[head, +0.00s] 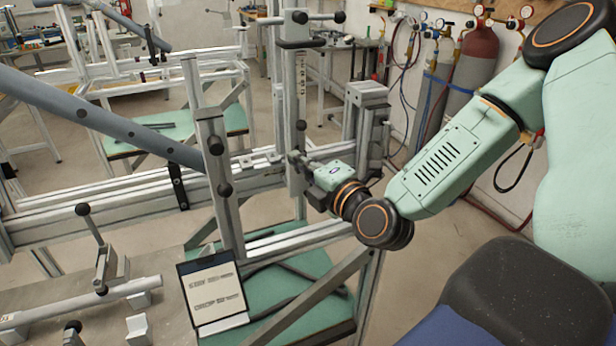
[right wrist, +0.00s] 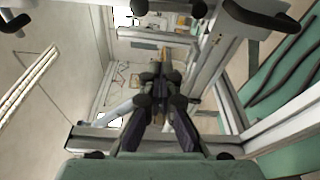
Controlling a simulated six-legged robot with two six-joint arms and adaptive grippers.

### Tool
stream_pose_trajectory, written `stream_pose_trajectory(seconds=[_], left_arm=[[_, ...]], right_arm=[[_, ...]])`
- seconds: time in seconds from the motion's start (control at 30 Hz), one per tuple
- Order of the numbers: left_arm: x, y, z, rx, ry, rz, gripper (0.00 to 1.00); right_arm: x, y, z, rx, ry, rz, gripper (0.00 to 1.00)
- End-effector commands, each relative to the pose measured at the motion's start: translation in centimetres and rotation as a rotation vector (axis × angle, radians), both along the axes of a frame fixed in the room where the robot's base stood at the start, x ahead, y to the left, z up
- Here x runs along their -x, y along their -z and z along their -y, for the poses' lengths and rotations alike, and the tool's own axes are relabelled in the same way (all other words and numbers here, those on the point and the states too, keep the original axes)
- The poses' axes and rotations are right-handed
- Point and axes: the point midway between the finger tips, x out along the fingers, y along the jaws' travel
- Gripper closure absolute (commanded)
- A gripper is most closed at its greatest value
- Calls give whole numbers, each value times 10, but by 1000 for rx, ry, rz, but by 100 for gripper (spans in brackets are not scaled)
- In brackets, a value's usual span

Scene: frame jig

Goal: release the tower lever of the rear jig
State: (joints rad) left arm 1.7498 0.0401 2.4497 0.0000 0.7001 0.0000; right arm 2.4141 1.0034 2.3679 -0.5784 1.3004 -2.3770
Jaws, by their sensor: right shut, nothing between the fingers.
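The rear jig's upright metal tower (head: 290,110) stands in the middle of the head view, with a slotted face and several black knobs. A bar lever with black knobs (head: 318,17) crosses its top. My right gripper (head: 294,158) is low beside the tower, well below that bar, with its fingers pointing left at the tower's face. My left gripper is not in view.
A grey tube (head: 95,112) slants down to the jig from the left. A shorter post (head: 212,150) stands in front of the tower. A framed sheet (head: 212,288) stands on the front bench. Gas cylinders (head: 474,60) are by the wall.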

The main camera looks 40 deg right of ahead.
Motion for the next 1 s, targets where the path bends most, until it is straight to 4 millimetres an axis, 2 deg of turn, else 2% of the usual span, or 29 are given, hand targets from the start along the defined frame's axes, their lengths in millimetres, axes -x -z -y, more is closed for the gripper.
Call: stream_pose_trajectory(seconds=[0.17,0.53,1.0], left_arm=[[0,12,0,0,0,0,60],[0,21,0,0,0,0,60],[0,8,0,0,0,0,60]], right_arm=[[-18,1,0,6,-4,4,100],[-43,0,1,3,-2,3,100],[-49,-5,32,-3,1,3,100]])
